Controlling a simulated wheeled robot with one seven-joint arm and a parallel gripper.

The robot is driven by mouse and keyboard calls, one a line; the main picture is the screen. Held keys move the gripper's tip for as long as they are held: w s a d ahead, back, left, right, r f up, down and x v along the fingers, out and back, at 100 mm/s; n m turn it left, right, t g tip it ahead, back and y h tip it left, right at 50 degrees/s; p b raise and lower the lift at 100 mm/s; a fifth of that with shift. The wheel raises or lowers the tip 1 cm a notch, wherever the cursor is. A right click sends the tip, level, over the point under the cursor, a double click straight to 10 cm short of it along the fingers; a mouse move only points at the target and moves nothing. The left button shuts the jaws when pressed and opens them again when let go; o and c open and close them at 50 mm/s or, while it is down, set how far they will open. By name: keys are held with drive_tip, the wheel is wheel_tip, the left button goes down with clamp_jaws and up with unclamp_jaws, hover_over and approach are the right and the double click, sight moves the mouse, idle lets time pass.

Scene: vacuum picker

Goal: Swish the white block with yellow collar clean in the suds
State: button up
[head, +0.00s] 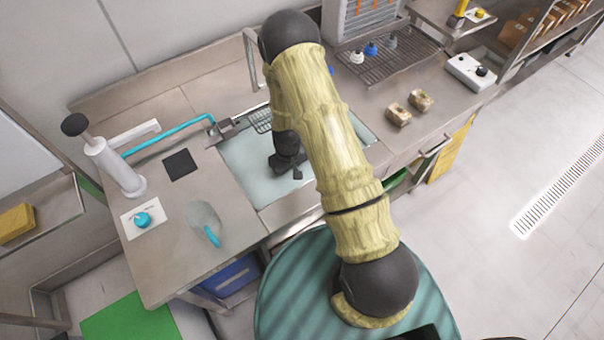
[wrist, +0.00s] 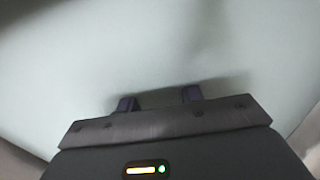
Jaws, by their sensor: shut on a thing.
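My gripper (head: 287,166) reaches down into the sink (head: 240,160), which is full of pale, cloudy suds. In the wrist view, the two dark fingers of my gripper (wrist: 159,99) stand a little apart and dip into the pale suds (wrist: 150,50). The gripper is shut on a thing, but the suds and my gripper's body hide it. The white block with yellow collar does not show clearly in either view.
A wire basket (head: 261,120) hangs at the sink's back edge. Right are a drying rack (head: 390,55) and two tan blocks (head: 398,115).

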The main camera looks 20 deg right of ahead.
drive_tip(key=shift+s+a, duration=0.2)
drive_tip(key=shift+a, duration=0.5)
drive_tip(key=shift+s+a, duration=0.25)
drive_tip(key=shift+a, duration=0.45)
drive_tip(key=shift+s+a, duration=0.2)
drive_tip(key=shift+a, duration=0.5)
drive_tip(key=shift+w+d, duration=0.3)
drive_tip(key=shift+d, duration=0.65)
drive_tip(key=shift+w+d, duration=0.35)
drive_tip(key=shift+d, duration=0.65)
drive_tip(key=shift+w+d, duration=0.3)
drive_tip(key=shift+d, duration=0.65)
drive_tip(key=shift+r, duration=0.1)
wheel_tip(320, 180, up, 19)
drive_tip(key=p, duration=1.2)
drive_tip(key=shift+p, duration=0.35)
